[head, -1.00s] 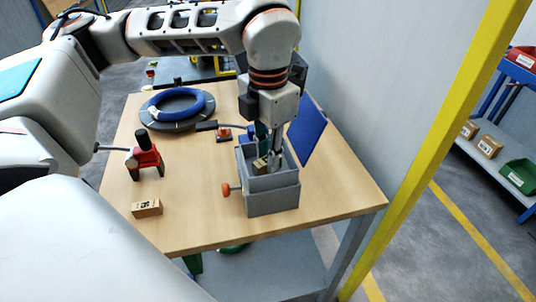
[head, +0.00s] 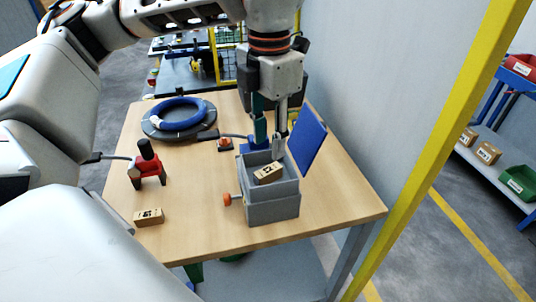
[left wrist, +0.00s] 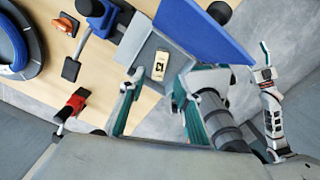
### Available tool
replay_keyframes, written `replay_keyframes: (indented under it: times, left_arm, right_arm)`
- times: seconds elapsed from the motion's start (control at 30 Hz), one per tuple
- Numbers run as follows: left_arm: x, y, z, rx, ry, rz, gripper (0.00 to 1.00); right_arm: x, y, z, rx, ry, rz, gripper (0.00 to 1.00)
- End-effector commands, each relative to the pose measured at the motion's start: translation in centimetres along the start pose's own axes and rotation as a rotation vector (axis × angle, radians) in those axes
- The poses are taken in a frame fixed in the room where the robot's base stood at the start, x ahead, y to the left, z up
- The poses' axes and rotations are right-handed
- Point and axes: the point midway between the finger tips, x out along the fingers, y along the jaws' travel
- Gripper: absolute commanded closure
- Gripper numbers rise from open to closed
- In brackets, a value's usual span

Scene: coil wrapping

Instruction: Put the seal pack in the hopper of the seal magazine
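The seal magazine's grey hopper (head: 272,208) stands at the right of the wooden table, with an orange knob (head: 228,199) on its left side. A small tan seal pack (head: 268,172) with a dark mark lies inside the hopper's open top, looking slanted; it also shows in the left wrist view (left wrist: 160,65). My left gripper (head: 270,152) is just above and behind the pack, pointing down. Its fingers are spread in the left wrist view (left wrist: 158,115), and the pack lies beyond them, untouched as far as I see.
A blue panel (head: 307,149) stands tilted right of the hopper. A second tan pack (head: 149,217) lies at the table's front left. A red and black clamp (head: 149,168) and a blue ring (head: 180,112) are on the left. The front middle is clear.

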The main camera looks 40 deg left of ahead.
Motion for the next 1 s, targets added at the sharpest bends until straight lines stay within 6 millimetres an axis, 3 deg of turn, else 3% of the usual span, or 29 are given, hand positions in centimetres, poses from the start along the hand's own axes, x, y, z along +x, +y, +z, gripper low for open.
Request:
replay_keyframes:
  times: [0.1, 0.3, 1.0]
  left_arm:
    - [-2.4, 0.0, 0.1, 0.0, -0.003, 0.001, 0.67]
    - [-4.3, 0.0, 0.0, 0.0, -0.001, 0.0, 0.67]
    - [-4.6, 0.0, 0.0, 0.0, 0.001, 0.0, 0.67]
  right_arm:
    - [-0.3, -0.2, -0.3, 0.004, 0.002, -0.003, 0.41]
    - [-0.5, -0.3, -0.1, 0.008, -0.002, -0.006, 0.41]
    - [-0.4, -0.3, 0.0, 0.007, -0.006, -0.006, 0.41]
